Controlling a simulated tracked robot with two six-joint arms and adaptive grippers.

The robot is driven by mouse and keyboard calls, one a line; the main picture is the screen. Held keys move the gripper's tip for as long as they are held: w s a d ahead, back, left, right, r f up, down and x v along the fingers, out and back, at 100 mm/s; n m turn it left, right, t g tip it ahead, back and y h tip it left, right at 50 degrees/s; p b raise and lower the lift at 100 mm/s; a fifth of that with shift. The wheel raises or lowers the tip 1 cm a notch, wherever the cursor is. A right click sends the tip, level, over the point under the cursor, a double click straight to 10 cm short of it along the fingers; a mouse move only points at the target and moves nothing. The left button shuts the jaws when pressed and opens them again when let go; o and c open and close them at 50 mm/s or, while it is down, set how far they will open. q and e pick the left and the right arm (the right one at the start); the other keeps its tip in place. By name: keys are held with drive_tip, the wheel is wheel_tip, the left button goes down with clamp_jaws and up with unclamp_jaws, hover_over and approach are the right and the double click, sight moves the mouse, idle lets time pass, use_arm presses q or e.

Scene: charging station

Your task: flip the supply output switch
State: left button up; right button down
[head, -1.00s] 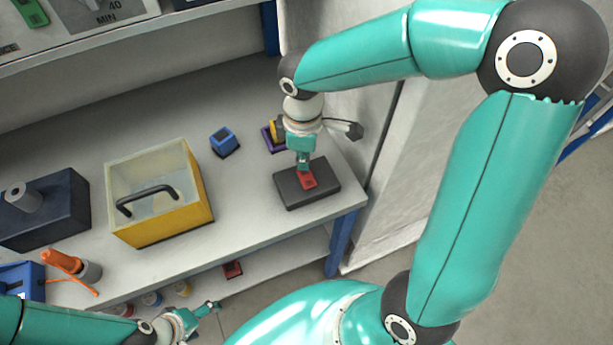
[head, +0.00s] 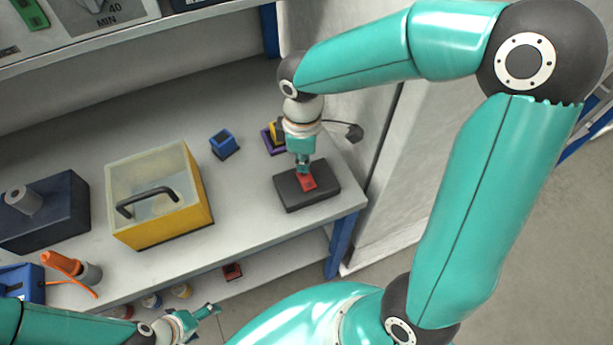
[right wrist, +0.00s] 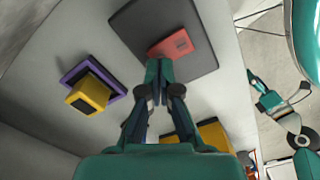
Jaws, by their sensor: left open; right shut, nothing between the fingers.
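The supply output switch is a red rocker (head: 307,182) on a dark grey box (head: 322,198) at the right end of the bench. My right gripper (head: 302,170) is shut and empty, pointing down at the rocker's far edge. In the right wrist view its closed fingertips (right wrist: 159,68) are right beside the red rocker (right wrist: 173,45), over the dark box (right wrist: 205,50). I cannot tell whether they touch it. My left gripper (head: 213,309) is open and empty, low in front of the bench, away from the switch.
A yellow bin with a clear lid and black handle (head: 175,228) stands left of the switch box. A small blue block (head: 223,144) and a yellow block on a purple base (head: 270,138) sit behind. Dark box (head: 45,215) and orange-handled tool (head: 62,263) lie left.

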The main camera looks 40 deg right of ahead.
drive_tip(key=shift+f+b, duration=0.95)
drive_tip(key=shift+f, duration=0.2)
idle(0.6)
drive_tip(key=shift+r, duration=0.15)
drive_tip(key=shift+r+p, duration=3)
drive_tip(key=shift+r, duration=0.45)
drive_tip(key=shift+f, duration=0.1)
